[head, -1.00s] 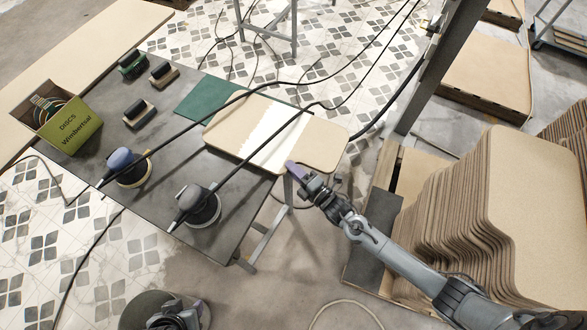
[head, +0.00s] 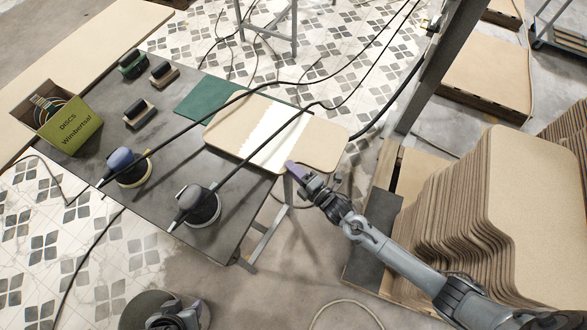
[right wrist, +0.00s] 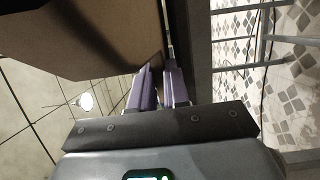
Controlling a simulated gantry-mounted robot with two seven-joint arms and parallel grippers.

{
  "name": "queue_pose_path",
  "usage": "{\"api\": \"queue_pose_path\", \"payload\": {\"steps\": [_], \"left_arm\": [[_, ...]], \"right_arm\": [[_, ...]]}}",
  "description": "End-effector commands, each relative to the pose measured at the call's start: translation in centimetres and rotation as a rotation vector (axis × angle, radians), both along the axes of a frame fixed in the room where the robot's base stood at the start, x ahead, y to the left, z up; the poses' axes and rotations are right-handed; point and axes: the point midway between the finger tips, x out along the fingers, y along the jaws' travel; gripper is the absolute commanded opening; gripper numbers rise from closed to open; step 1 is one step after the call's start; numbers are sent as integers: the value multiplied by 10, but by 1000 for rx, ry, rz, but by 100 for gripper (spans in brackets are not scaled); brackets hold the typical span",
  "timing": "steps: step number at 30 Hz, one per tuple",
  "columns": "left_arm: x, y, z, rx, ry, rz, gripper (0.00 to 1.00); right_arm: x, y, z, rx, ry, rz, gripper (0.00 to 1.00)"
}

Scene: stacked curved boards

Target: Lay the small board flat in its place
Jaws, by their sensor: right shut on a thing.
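The small board (head: 236,132) is a tan panel with rounded corners and a bright white band across its middle. It lies over the right part of the grey table in the head view, and its right end juts past the table's edge. My right gripper (head: 291,166) is shut on its near edge. In the right wrist view the board (right wrist: 95,40) fills the upper left as a brown face, and the purple fingers (right wrist: 160,88) close at its edge. Contact under the board is hidden. A dark part at the bottom edge seems to be my left gripper (head: 180,316), its jaws unclear.
The grey table (head: 165,195) holds a green sheet (head: 208,97), two sanders (head: 127,167) (head: 199,207), several dark brushes or blocks (head: 139,113) and a green box (head: 68,122). Black cables cross over the board. A stack of curved boards (head: 530,190) stands at right.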

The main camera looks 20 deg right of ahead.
Motion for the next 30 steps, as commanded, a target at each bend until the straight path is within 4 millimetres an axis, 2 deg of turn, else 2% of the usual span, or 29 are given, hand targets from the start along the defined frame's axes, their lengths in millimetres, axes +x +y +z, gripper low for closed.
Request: {"api": "queue_pose_path", "payload": {"steps": [21,22,26,30], "left_arm": [[0,-3,-8,-11,0,7,43],[0,-2,-8,-11,1,7,43],[0,-1,-7,-7,0,4,43],[0,0,-8,-1,0,1,43]], "right_arm": [[1,0,-7,2,-9,0,0],[1,0,-6,2,-9,0,17],[1,0,-7,2,-7,0,37],[1,0,-8,1,-4,0,37]]}}
